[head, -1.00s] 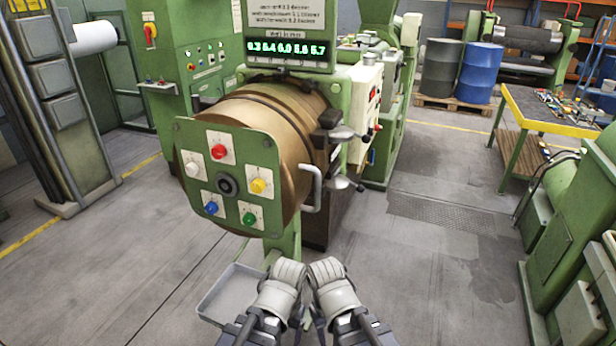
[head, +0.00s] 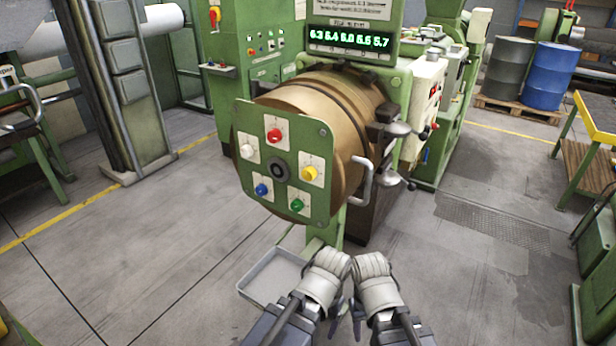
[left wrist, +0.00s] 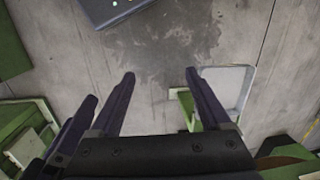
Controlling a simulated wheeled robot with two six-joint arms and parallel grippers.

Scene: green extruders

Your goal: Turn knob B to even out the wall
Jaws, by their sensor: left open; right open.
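The green panel (head: 238,118) on the extruder head carries a red knob (head: 274,135) at the top, a white knob (head: 248,151) at left, a yellow knob (head: 309,173) at right, a blue knob (head: 262,189) at lower left and a green knob (head: 296,205) at lower right. Their letters are too small to read. A display (head: 349,41) above shows a row of green numbers. My left gripper (head: 336,308) is below the panel, touching no knob; its open, empty fingers show in the left wrist view (left wrist: 160,78). My right gripper (head: 358,314) is beside it, open.
A shallow grey tray (head: 248,290) lies on the floor below the panel. A bent handle (head: 368,185) juts out right of the panel. Blue (head: 549,75) and dark (head: 507,67) drums stand at back right, near a table (head: 592,122). Floor ahead at left is clear.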

